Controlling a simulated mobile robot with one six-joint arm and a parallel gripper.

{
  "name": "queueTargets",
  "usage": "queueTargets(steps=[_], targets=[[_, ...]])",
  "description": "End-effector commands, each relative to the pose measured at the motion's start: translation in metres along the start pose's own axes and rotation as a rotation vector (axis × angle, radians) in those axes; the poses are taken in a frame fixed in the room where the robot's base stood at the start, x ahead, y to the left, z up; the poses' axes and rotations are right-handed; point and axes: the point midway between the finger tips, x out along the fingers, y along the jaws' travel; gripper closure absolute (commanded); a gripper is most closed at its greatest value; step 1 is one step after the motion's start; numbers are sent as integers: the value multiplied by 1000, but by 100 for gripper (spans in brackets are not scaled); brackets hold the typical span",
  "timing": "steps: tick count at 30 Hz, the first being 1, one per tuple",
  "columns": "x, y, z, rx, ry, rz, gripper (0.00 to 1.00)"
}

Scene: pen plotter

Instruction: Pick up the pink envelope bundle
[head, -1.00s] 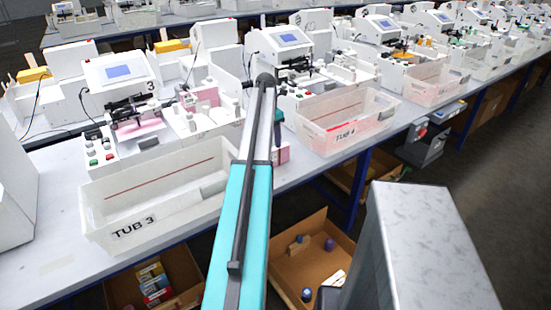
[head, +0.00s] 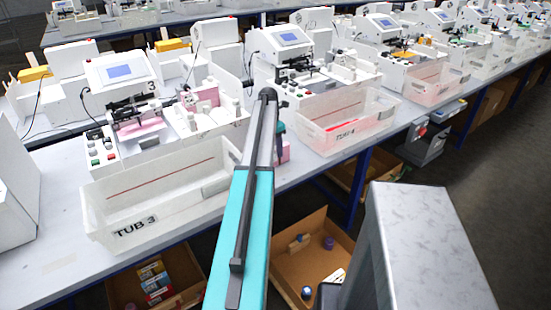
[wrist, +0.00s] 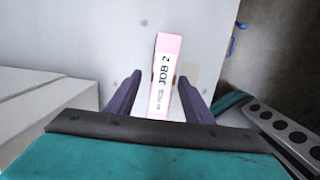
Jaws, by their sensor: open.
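The pink envelope bundle (wrist: 170,42) stands out in the wrist view, with a white label reading "JOB 2". It lies on the light tabletop near its edge. In the head view only a small pink part of it (head: 285,153) shows beside my arm, between tubs 3 and 4. My gripper (wrist: 160,73) is open, its two dark fingers on either side of the bundle in the wrist view. I cannot tell whether the fingers are down at its height or touch it. In the head view my arm hides most of the gripper.
Tub 3 (head: 112,212) stands left of my arm and tub 4 (head: 385,122) right of it. A pale box-like wall (wrist: 45,108) is close at the left in the wrist view. White plotter machines (head: 125,75) line the table behind. Open cardboard boxes (head: 318,225) sit below the table edge.

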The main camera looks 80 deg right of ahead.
Motion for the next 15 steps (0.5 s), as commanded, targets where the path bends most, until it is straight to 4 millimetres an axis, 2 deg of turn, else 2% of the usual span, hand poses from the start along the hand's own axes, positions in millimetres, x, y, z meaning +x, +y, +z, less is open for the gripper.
queueTargets(steps=[9, 15], targets=[[31, -4, 2, 0, 2, -3, 53], [44, -3, 2, 1, 1, -1, 53]])
